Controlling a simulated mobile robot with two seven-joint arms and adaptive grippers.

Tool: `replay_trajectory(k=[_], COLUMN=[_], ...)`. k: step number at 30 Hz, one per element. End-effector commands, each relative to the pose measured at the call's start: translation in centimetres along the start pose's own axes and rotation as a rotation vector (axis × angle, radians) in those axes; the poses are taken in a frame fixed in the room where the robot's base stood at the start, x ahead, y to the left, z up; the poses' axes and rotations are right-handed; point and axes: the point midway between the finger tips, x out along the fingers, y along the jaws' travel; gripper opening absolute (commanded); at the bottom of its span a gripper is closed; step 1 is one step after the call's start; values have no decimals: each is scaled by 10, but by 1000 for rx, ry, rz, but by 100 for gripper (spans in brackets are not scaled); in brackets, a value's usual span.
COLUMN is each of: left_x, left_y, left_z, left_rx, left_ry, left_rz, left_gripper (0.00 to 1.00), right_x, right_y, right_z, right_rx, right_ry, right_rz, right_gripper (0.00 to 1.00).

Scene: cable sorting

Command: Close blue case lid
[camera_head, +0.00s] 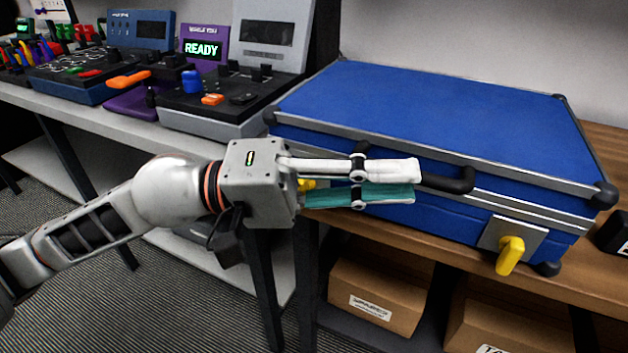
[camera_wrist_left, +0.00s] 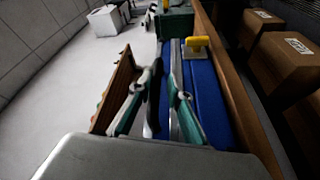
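The blue case (camera_head: 430,100) lies flat on the wooden-topped shelf with its lid down; the lid looks shut or nearly so. Its metal-edged front has a black handle (camera_head: 455,182) and a yellow latch (camera_head: 510,255) at the right. Another yellow latch (camera_head: 307,184) is mostly hidden behind my left gripper (camera_head: 416,183). That gripper is in front of the case, fingers pointing right along its front face near the handle. In the left wrist view, a gap shows between its fingers (camera_wrist_left: 163,75), with the case's metal edging beyond. It holds nothing visible. My right gripper is not in view.
Consoles stand on the grey bench at left, one with a READY screen (camera_head: 202,49). Cardboard boxes (camera_head: 375,295) sit on the lower shelf under the case. A dark object (camera_head: 613,233) lies right of the case. The wall is close behind it.

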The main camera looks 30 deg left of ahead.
Motion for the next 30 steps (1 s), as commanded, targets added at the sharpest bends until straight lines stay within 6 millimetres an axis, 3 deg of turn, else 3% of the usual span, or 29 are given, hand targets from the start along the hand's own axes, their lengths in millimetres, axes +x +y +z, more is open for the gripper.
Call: replay_trajectory(k=[15, 22, 30], left_x=[-62, -80, -87], left_y=[-2, -1, 0], left_z=[1, 1, 1], left_rx=[-6, -4, -1], left_ry=[0, 0, -2], left_rz=[-2, -2, -1], left_gripper=[18, 18, 18], right_x=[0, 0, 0], right_y=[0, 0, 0], right_z=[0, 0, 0], right_rx=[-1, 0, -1], right_ry=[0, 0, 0], right_rz=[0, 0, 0], right_gripper=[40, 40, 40])
